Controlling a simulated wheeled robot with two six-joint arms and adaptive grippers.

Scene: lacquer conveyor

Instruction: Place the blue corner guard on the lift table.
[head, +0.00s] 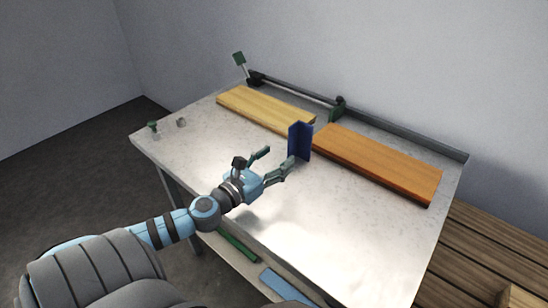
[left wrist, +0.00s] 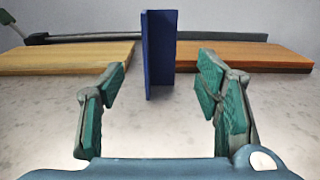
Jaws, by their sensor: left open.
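The blue corner guard (head: 299,141) stands upright on the metal-topped lift table (head: 330,215), in front of the gap between two wooden boards. In the left wrist view the blue corner guard (left wrist: 160,50) rises ahead of the fingers, roughly midway between them. My left gripper (head: 278,164) is open and empty, with its fingers pointing toward the guard; its green pads (left wrist: 162,88) are wide apart in the wrist view. In the head view one finger overlaps the guard's lower edge; I cannot tell whether they touch. My right gripper is not in view.
A pale board (head: 262,107) and an orange-brown board (head: 378,162) lie along the back rail (head: 400,125). Small fittings (head: 153,127) sit at the left corner. A slatted wooden pallet (head: 480,245) is at right. The table's front and right are clear.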

